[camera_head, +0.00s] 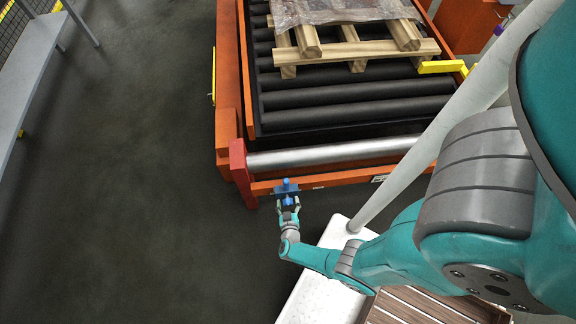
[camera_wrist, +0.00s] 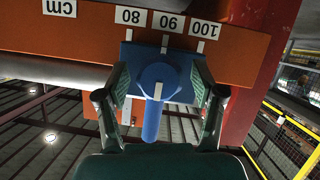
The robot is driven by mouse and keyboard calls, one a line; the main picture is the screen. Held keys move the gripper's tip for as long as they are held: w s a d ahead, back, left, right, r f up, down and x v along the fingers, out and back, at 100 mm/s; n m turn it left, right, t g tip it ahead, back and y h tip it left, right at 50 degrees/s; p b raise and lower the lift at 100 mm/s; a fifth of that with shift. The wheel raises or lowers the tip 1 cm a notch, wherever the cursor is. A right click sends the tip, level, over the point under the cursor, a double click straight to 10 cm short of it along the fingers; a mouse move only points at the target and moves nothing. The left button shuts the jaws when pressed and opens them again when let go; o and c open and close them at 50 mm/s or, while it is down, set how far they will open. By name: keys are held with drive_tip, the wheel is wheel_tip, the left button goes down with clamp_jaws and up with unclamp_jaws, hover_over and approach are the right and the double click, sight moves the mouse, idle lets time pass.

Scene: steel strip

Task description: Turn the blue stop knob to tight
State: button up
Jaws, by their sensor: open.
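The blue stop knob (camera_wrist: 172,78) is in the middle of the wrist view, with a round hub and a bar pointing down in the picture. A short white mark shows on the hub. Behind it a blue stop block (camera_wrist: 128,52) sits on the orange rail, below upside-down scale labels 80, 90 and 100. My gripper (camera_wrist: 160,84) is open, with one finger on each side of the hub; I cannot tell whether either touches it. In the head view the knob (camera_head: 286,187) shows small at the rail's front, with my gripper (camera_head: 287,204) just in front of it.
The orange roller conveyor (camera_head: 228,100) carries a wooden pallet (camera_head: 372,50) under clear film. A red post (camera_head: 240,168) stands at the rail's left end in the head view. A white surface (camera_head: 322,285) lies under my arm. The dark floor at left is clear.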

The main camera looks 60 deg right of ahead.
drive_tip(key=c, duration=1.1)
drive_tip(key=shift+c, duration=0.2)
drive_tip(key=shift+m, duration=0.3)
drive_tip(key=m+t+y, duration=0.1)
drive_tip(key=m+t, duration=0.1)
drive_tip(key=m, duration=0.1)
drive_tip(key=shift+s+d+m+t+y, duration=0.15)
drive_tip(key=shift+m+t+y, duration=0.15)
drive_tip(key=shift+y, duration=0.1)
drive_tip(key=m+t+y, duration=0.1)
drive_tip(key=m+t, duration=0.1)
drive_tip(key=m, duration=0.2)
drive_tip(key=shift+m+t, duration=0.3)
drive_tip(key=o, duration=1.1)
drive_tip(key=shift+o, duration=0.2)
